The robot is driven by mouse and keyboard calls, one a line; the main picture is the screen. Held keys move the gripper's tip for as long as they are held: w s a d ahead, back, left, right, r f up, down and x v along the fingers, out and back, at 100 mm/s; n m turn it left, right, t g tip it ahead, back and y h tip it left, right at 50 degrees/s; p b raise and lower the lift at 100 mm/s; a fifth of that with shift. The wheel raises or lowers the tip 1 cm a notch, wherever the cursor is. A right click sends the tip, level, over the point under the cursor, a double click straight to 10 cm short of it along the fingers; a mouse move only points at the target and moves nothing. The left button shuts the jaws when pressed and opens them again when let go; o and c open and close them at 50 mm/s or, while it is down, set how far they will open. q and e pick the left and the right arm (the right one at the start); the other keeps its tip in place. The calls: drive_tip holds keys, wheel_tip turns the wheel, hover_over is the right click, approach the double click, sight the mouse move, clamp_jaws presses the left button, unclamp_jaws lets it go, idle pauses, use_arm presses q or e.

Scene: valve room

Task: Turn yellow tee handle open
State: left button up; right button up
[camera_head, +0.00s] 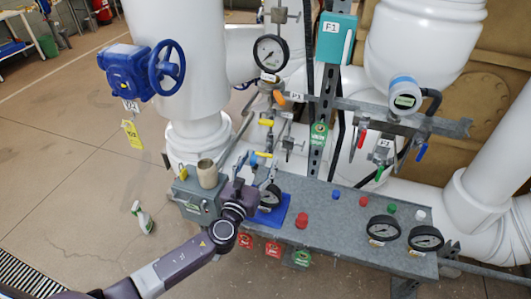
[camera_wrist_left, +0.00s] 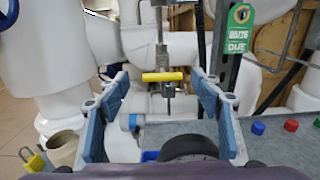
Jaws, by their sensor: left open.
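In the head view, a yellow tee handle (camera_head: 262,154) sits on thin metal piping just beyond my left gripper (camera_head: 259,168). A second yellow handle (camera_head: 266,122) shows higher up. In the left wrist view, a yellow tee handle (camera_wrist_left: 163,76) lies crosswise on a vertical metal stem; I cannot tell for certain which of the two it is. My left gripper (camera_wrist_left: 161,88) is open, with its blue-padded fingers left and right of that handle in the picture and a gap on both sides. Nothing is held. My right gripper is not in view.
A grey metal shelf (camera_head: 335,205) below carries black gauges (camera_head: 383,228), colored caps and a blue tray (camera_head: 272,218). A beige cup (camera_head: 207,173) stands left of the gripper. White pipes (camera_head: 175,60) and a pressure gauge (camera_head: 271,53) rise behind. Open floor lies left.

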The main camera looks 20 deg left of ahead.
sight(263, 155)
use_arm(q)
drive_tip(key=w, duration=0.4)
drive_tip(key=shift+d, duration=0.2)
drive_tip(key=shift+c, duration=0.5)
drive_tip(key=c, duration=1.1)
